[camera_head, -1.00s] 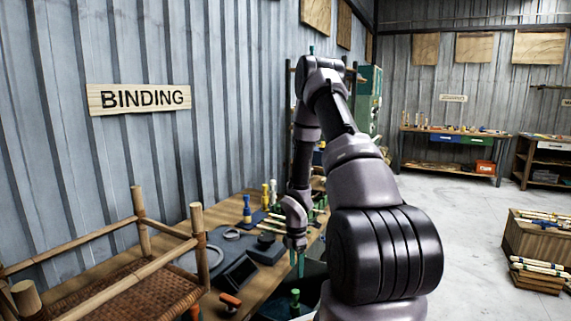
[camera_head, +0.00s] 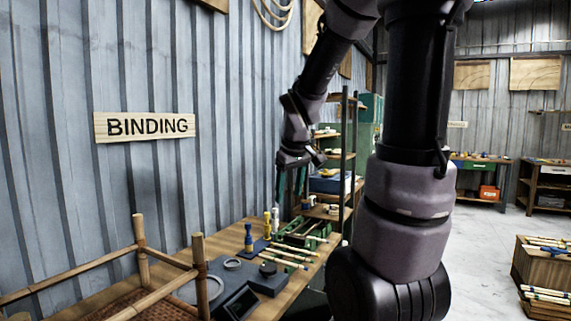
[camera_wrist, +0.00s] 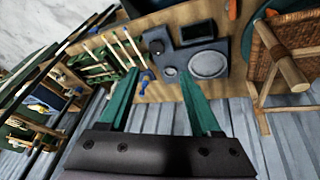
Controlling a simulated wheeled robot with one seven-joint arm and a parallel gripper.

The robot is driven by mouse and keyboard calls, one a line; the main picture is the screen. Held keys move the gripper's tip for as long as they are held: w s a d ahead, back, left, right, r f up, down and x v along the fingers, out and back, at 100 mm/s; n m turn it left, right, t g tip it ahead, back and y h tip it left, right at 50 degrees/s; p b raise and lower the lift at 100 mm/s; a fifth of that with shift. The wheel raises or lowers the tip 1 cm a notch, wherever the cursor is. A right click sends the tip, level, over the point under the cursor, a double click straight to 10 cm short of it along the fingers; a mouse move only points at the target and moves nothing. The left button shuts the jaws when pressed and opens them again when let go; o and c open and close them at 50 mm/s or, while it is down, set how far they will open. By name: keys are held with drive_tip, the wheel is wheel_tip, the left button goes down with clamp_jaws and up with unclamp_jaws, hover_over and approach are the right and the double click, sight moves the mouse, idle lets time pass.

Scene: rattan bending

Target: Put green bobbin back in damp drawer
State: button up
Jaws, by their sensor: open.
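My gripper (camera_head: 290,185) is raised above the far part of the binding bench (camera_head: 230,238), near the wall. Its two teal fingers are apart and empty; the open gripper (camera_wrist: 158,85) also shows in the wrist view. I cannot make out the green bobbin in either view now. A dark area (camera_head: 302,307) below the bench's front edge is where the drawer may be. My arm hides most of that place, so I cannot tell what is in it.
A blue bobbin (camera_head: 248,238) and a yellow one (camera_head: 267,225) stand on the bench. Pale rods (camera_head: 288,256) lie beside a dark round fixture (camera_head: 232,264). A rattan chair frame (camera_head: 145,250) stands at the left. A shelf rack (camera_head: 345,170) rises beyond the bench.

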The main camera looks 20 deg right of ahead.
drive_tip(key=s+a+r+m+t+y, duration=0.1)
drive_tip(key=s+a+r+m, duration=0.2)
drive_tip(key=s, duration=0.3)
drive_tip(key=s+a+r+m+t+y, duration=0.1)
drive_tip(key=s+a+r+m, duration=0.2)
drive_tip(key=s+r, duration=0.3)
drive_tip(key=shift+s+a+r+m+t+y, duration=0.3)
drive_tip(key=shift+s+a+m+t, duration=0.15)
drive_tip(key=shift+s, duration=0.2)
drive_tip(key=shift+s, duration=0.1)
